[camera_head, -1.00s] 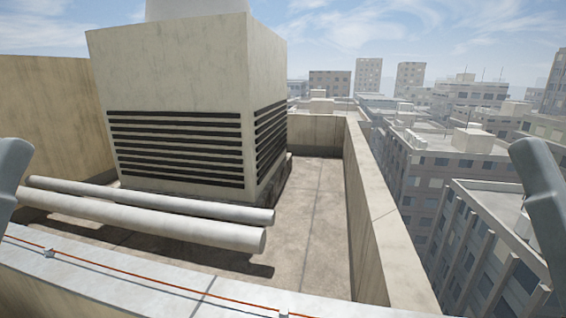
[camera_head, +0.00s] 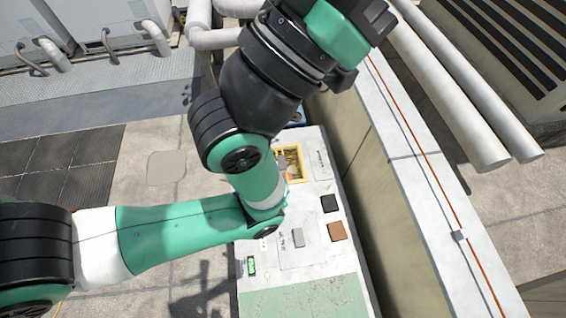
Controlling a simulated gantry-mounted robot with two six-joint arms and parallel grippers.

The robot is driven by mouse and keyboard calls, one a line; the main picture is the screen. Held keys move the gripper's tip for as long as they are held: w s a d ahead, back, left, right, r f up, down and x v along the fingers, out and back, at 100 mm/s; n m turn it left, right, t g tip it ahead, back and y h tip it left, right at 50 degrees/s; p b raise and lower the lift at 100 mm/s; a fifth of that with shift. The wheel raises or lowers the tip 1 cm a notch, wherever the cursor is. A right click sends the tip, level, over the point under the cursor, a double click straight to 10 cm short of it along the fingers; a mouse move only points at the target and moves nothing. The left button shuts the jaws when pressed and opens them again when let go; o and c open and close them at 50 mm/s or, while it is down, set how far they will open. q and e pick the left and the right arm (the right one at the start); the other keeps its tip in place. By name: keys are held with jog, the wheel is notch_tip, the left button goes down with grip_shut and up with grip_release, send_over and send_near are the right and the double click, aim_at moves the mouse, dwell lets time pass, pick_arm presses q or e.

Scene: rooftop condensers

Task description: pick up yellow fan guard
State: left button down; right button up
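A yellow square-framed item (camera_head: 298,160), perhaps the yellow fan guard, lies at the far part of a white work surface (camera_head: 350,275). My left arm partly covers it, so its full shape is hidden. My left arm comes in from the lower left, bends above the work surface and runs up to the top edge. I cannot make out its gripper fingers. My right gripper is not in view.
A parapet (camera_head: 415,165) and pipes (camera_head: 455,90) run along the right.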

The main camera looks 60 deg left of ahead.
pick_arm(q)
jog(key=c, duration=1.5)
grip_release()
jog(key=shift+c, duration=0.2)
jog(key=o, duration=1.4)
